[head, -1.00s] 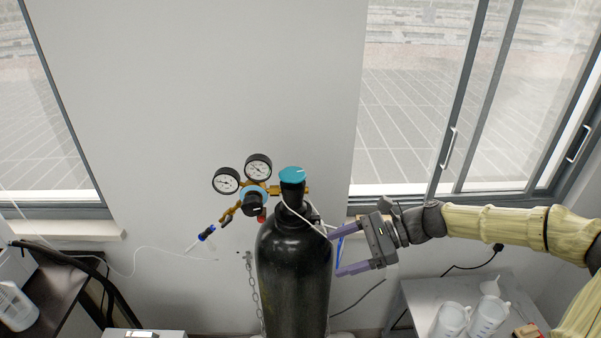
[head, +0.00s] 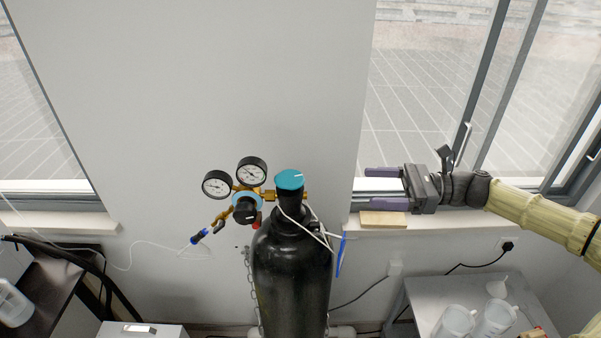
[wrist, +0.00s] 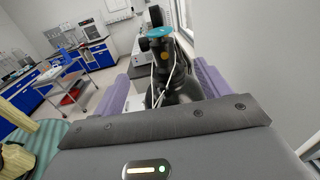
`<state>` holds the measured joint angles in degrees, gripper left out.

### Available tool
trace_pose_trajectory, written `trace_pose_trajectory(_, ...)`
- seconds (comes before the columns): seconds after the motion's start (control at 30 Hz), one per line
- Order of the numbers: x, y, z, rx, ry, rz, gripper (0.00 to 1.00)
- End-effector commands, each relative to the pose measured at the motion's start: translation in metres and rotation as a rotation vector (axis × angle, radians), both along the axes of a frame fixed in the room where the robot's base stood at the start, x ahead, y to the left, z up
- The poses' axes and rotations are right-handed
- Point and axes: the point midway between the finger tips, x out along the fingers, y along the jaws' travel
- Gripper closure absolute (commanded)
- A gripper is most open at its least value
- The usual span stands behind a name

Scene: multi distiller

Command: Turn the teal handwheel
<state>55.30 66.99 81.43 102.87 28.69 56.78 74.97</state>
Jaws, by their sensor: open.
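The teal handwheel (head: 289,180) sits on top of a black gas cylinder (head: 291,275) in front of the wall. It also shows in the wrist view (wrist: 160,33), beyond my fingers and a little above the space between them. A brass regulator (head: 247,192) with two round gauges is attached left of the cylinder neck. My gripper (head: 366,186) is to the right of the handwheel, at about its height in the picture, with its two purple fingers pointing left. It is open and empty, apart from the handwheel and cylinder.
White cords (head: 308,224) and a blue tag (head: 341,256) hang at the cylinder neck. A wooden block (head: 383,219) lies on the window sill below my gripper. A grey table (head: 470,297) with white containers stands at lower right. The wall above the handwheel is clear.

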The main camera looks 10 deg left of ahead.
Motion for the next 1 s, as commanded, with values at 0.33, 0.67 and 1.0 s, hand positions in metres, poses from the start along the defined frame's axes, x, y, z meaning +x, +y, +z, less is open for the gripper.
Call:
trace_pose_trajectory(0.33, 0.000, 0.001, 0.004, 0.012, 0.006, 0.005, 0.24)
trace_pose_trajectory(0.67, -0.003, 0.018, 0.006, 0.014, 0.007, 0.006, 0.24)
trace_pose_trajectory(1.0, -0.013, 0.075, 0.007, 0.014, 0.007, 0.005, 0.24)
